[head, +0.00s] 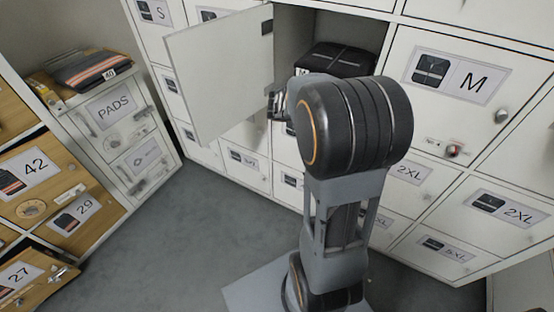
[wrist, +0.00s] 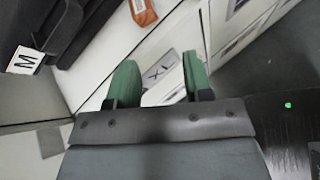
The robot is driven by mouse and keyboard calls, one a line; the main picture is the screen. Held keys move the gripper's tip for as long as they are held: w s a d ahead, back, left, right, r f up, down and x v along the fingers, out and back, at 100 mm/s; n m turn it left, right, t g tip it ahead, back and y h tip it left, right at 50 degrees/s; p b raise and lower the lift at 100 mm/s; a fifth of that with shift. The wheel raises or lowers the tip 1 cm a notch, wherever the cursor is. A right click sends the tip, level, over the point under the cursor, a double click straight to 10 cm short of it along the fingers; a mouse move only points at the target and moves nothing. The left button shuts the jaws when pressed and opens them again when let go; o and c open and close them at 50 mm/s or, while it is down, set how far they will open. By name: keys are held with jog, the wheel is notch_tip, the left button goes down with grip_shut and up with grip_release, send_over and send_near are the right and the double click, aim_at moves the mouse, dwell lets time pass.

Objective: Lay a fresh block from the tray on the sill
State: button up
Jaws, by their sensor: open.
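I cannot pick out a block, a tray or a sill in either view. My gripper (wrist: 155,82) shows in the wrist view with two green fingers apart and nothing between them. A locker front with an XL label (wrist: 160,75) shows beyond the fingers. In the head view my arm hides most of the gripper. An open compartment holds folded black workwear (head: 335,57); its white door (head: 222,72) stands open to the left. In the wrist view, black workwear (wrist: 85,28) with an M tag (wrist: 25,61) lies at upper left, apart from the fingers.
Closed white lockers with size labels, such as the M locker (head: 455,85), surround the open compartment. A cabinet marked PADS (head: 112,108) stands left, with folded dark and orange workwear (head: 88,68) on top. Wooden-fronted drawers (head: 50,185) are far left. Grey floor (head: 200,225) is clear between.

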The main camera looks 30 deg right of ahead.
jog(key=s+a+m+y, duration=0.4)
jog(key=a+m, duration=0.1)
jog(key=a, duration=0.3)
jog(key=s+a+f+m+t+y, duration=0.1)
jog(key=s+a+m+y, duration=0.2)
jog(key=a+m, duration=0.3)
jog(key=s+a+f+m+y, duration=0.1)
jog(key=s+a+m+y, duration=0.3)
jog(key=a, duration=0.7)
jog(key=shift+s+m+y, duration=0.3)
jog(key=shift+s+m, duration=0.3)
jog(key=shift+m, duration=0.1)
jog(key=shift+a, duration=0.1)
jog(key=s+a+r+g+y+p, duration=0.2)
jog(key=s+a+r+p, duration=0.1)
jog(key=r+p, duration=0.4)
jog(key=s+a+r+g+y+p, duration=0.1)
jog(key=s+a+r+p, duration=0.15)
jog(key=r+p, duration=0.4)
jog(key=w+d+r+t+h+p, duration=0.2)
jog(key=w+d+r+t+p, duration=0.1)
jog(key=r+p, duration=0.4)
jog(key=shift+w+d+r+t, duration=0.3)
jog(key=shift+w+d+r, duration=0.4)
jog(key=shift+w+r, duration=0.1)
